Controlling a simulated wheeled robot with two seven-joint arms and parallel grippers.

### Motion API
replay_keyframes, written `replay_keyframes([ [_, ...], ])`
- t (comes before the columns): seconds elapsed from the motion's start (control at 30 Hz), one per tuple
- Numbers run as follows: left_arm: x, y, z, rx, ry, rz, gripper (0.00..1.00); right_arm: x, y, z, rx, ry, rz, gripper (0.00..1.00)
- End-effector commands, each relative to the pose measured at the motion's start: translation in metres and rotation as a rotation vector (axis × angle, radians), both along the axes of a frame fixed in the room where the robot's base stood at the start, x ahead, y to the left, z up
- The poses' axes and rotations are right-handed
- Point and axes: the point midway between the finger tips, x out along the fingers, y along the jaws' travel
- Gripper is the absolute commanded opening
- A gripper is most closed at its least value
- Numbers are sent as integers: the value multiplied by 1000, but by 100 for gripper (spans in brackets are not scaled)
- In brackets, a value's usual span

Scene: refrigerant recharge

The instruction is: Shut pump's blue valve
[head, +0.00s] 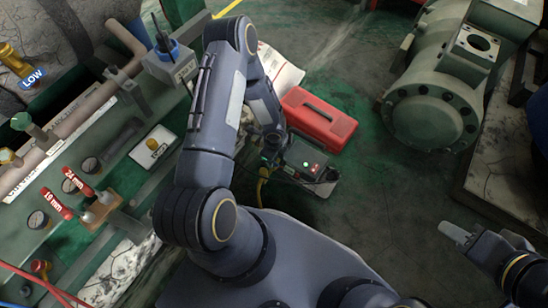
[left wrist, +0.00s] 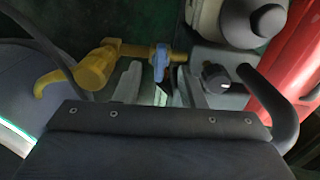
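The pump's blue valve (left wrist: 160,62) shows in the left wrist view on a brass fitting, with a yellow hose connector (left wrist: 92,68) to its left. My left gripper (left wrist: 161,82) is open, its two pale fingers apart. The blue valve appears in the gap near the fingertips; I cannot tell if either finger touches it. The grey pump body (left wrist: 222,92) is to the right of the valve. In the head view, a dark unit with lit indicators (head: 306,158) stands by my left arm's end, which hides the valve. My right gripper (head: 456,234) is empty at the lower right.
A red case (head: 318,118) lies behind the lit unit. A green bench with pipes and gauges (head: 150,150) fills the left side. A large grey-green compressor (head: 432,110) stands at upper right. Open floor (head: 380,200) lies between the pump and my right gripper.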

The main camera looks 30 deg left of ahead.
Motion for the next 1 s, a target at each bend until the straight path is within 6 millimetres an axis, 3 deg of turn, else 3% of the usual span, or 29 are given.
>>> replay_keyframes([
  [0.03,0,0,10,1,-1,0,36,0,0,8,0,0,0,36],
  [0.6,0,0,67,0,0,1,36,0,0,51,0,0,0,36],
  [1.0,0,0,70,0,1,0,36,0,0,53,0,0,0,36],
])
